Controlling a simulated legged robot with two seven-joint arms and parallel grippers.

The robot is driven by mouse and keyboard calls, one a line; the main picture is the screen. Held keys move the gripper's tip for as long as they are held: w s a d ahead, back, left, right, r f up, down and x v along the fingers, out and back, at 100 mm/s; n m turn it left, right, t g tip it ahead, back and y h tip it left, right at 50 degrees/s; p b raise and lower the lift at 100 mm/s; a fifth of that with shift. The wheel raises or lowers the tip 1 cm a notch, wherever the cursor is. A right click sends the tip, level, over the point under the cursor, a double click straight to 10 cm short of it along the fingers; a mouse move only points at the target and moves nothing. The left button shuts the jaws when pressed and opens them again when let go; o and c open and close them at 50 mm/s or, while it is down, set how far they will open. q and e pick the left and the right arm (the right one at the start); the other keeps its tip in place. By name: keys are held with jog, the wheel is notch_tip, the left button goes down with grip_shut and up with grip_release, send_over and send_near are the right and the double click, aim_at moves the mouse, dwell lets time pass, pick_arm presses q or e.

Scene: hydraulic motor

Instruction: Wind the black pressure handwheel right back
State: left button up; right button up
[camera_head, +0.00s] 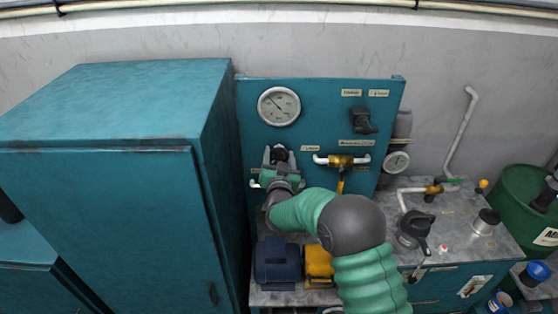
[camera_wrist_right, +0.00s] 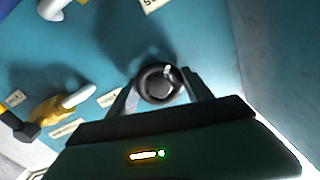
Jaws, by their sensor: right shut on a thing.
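The black pressure handwheel (camera_wrist_right: 157,84) is a small round knob on the teal panel. In the right wrist view it sits between the two fingers of my right gripper (camera_wrist_right: 160,98), which is shut on it. In the head view the handwheel (camera_head: 280,154) shows at the panel's lower left, with my right gripper (camera_head: 279,162) around it. My green and grey right arm comes up from the bottom and hides part of the panel below. My left gripper is in neither view.
A round gauge (camera_head: 279,106) sits above the handwheel. A brass valve with white pipes (camera_head: 341,161) is to its right. A tall teal cabinet (camera_head: 110,180) stands close on the left. A blue motor (camera_head: 275,262) and a yellow part (camera_head: 319,265) stand on the bench below.

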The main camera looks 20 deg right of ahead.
jog(key=n, duration=0.2)
jog(key=n+b, duration=0.1)
jog(key=n, duration=0.1)
jog(key=shift+s+a+f+n, duration=0.1)
jog(key=shift+a+f+n, duration=0.05)
jog(key=shift+f+n, duration=0.25)
jog(key=n, duration=0.4)
jog(key=shift+n, duration=0.3)
jog(key=o, duration=1.2)
jog(key=shift+o, duration=0.9)
jog(key=shift+r, duration=0.25)
jog(key=b+v, duration=0.4)
jog(key=v, duration=1.2)
jog(key=shift+s+a, duration=0.2)
jog(key=shift+s, duration=0.15)
